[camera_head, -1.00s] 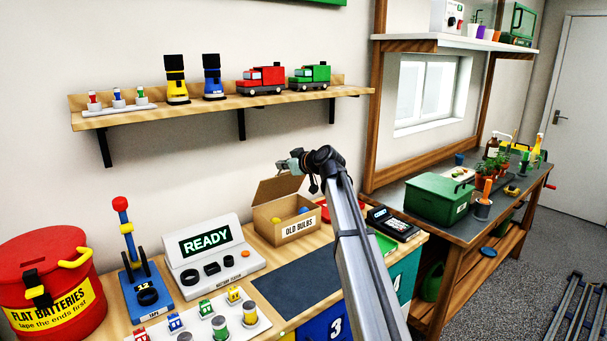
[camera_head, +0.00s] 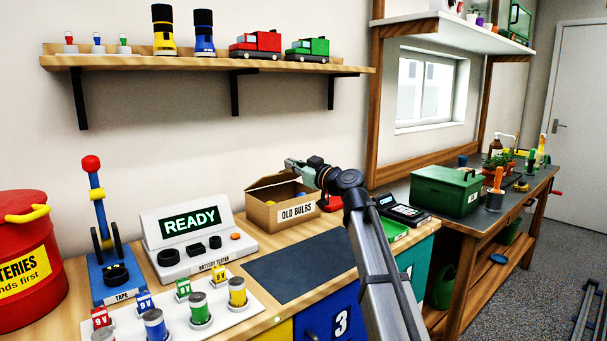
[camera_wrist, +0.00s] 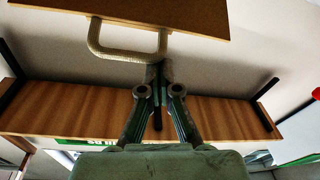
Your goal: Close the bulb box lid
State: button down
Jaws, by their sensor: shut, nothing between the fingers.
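The bulb box (camera_head: 262,215) is a cardboard box labelled OLD BULBS, on the wooden bench in the head view. Its lid (camera_head: 268,181) is raised at a slant over the box, leaving a gap at the front. My gripper (camera_head: 290,163) is just above the lid, its fingers shut and empty. In the wrist view a brown panel (camera_wrist: 170,12), apparently the lid, fills the top with a pale looped handle (camera_wrist: 130,56). The shut fingertips (camera_wrist: 160,72) are close to the handle's right leg; I cannot tell whether they touch.
The battery tester (camera_head: 200,240) stands left of the box, and a dark mat (camera_head: 300,265) lies in front. A card terminal (camera_head: 402,211) and green tray (camera_head: 392,231) are to the right. A wooden shelf (camera_head: 210,62) with toys and torches hangs above, its underside in the wrist view (camera_wrist: 70,110).

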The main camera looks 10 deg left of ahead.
notch_tip(320, 180, down, 8)
jog(key=s+d+b, duration=0.2)
jog(key=b, duration=0.7)
jog(key=shift+d+f, duration=0.2)
jog(key=shift+s+d, duration=0.1)
